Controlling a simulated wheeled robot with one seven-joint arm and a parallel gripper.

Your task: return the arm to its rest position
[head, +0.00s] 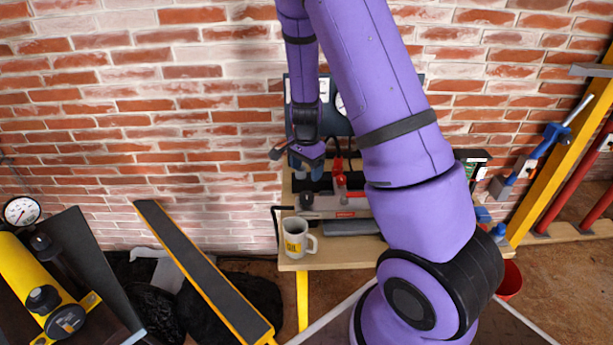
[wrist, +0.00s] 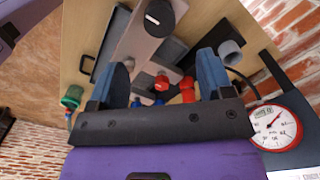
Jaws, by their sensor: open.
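My purple arm rises from the lower right and bends over at the top of the head view, with its wrist hanging down in front of the brick wall. My gripper (head: 307,168) is at the end of that wrist, above a small wooden table (head: 325,262). In the wrist view the two blue fingers of my gripper (wrist: 162,76) stand wide apart with nothing held between them. Grey equipment with red valve handles (wrist: 187,88) shows beyond the fingers; I cannot tell the exact distance to it.
A white mug (head: 296,238) stands on the table's left. A dial gauge (wrist: 277,127) shows at right in the wrist view. A yellow and black beam (head: 205,268) leans at left. A yellow post (head: 568,145) and red bucket (head: 510,281) are at right. Bare wall lies left of my gripper.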

